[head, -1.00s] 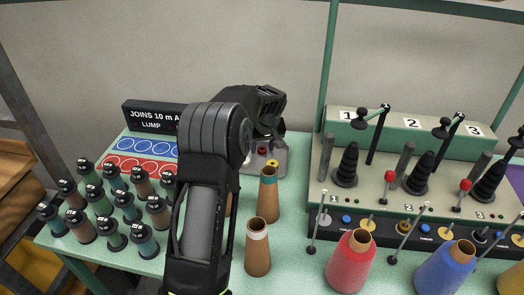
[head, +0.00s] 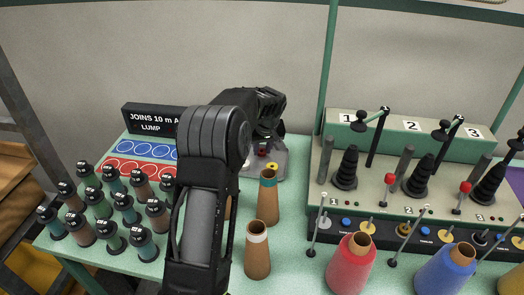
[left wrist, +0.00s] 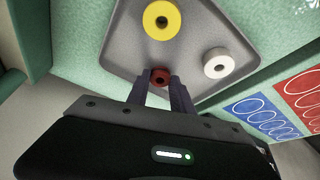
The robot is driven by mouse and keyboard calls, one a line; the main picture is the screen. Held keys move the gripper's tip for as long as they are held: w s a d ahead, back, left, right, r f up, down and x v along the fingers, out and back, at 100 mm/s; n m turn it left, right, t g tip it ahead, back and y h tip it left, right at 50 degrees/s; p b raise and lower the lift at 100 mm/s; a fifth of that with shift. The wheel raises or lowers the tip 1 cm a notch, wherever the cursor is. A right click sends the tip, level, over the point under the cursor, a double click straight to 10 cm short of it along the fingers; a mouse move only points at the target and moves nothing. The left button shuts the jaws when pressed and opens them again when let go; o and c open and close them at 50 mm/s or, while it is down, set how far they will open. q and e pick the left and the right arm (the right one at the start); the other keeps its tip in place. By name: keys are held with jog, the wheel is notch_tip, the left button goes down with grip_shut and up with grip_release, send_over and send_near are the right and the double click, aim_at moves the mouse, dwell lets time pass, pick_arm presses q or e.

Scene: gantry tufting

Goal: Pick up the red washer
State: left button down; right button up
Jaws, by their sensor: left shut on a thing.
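The red washer (left wrist: 160,77) sits between the two fingertips of my left gripper (left wrist: 160,84) in the left wrist view. The gripper is shut on it, low over the grey tray (left wrist: 118,52). I cannot tell whether the washer still touches the tray. In the head view the red washer (head: 262,152) shows small beside my left gripper (head: 266,138), partly hidden by the arm. A yellow washer (left wrist: 163,20) and a white washer (left wrist: 218,63) lie apart from it on the tray. My right gripper is not in view.
Brown cones (head: 268,200) stand in front of the tray. Several small dark-capped spools (head: 113,237) fill the left of the green table. A machine with numbered posts (head: 400,170) stands at the right, with red (head: 350,268) and blue (head: 445,275) cones before it.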

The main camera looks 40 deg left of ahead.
aim_at(262, 152)
pick_arm(q)
notch_tip(262, 152, up, 10)
jog(key=b, duration=0.1)
dwell(0.8)
